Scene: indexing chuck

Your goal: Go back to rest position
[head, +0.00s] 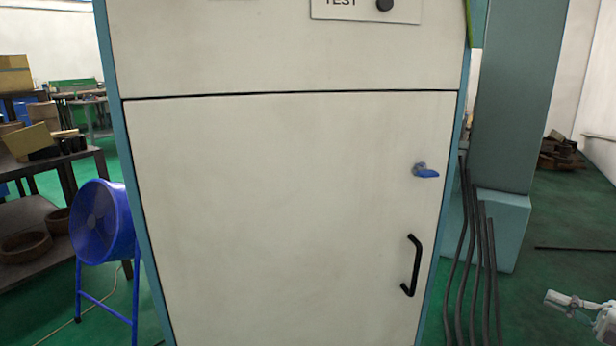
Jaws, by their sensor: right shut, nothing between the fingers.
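My right gripper (566,303) shows at the lower right edge of the head view. It is shut with nothing in it, in front of the green floor and apart from the cabinet. My left gripper is not in view. A large cream cabinet (280,210) with teal edges fills the middle. Its door looks closed, with a black handle (415,266) and a blue latch knob (426,171) on the right side. A panel marked "TEST" (350,12) with a black knob is partly cut off at the top.
A blue fan (100,222) on a stand is left of the cabinet, beside a dark shelf (40,205) with round parts. Several bent dark rods (470,260) lean by a teal column (515,110) on the right. Green floor (560,220) is open at the right.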

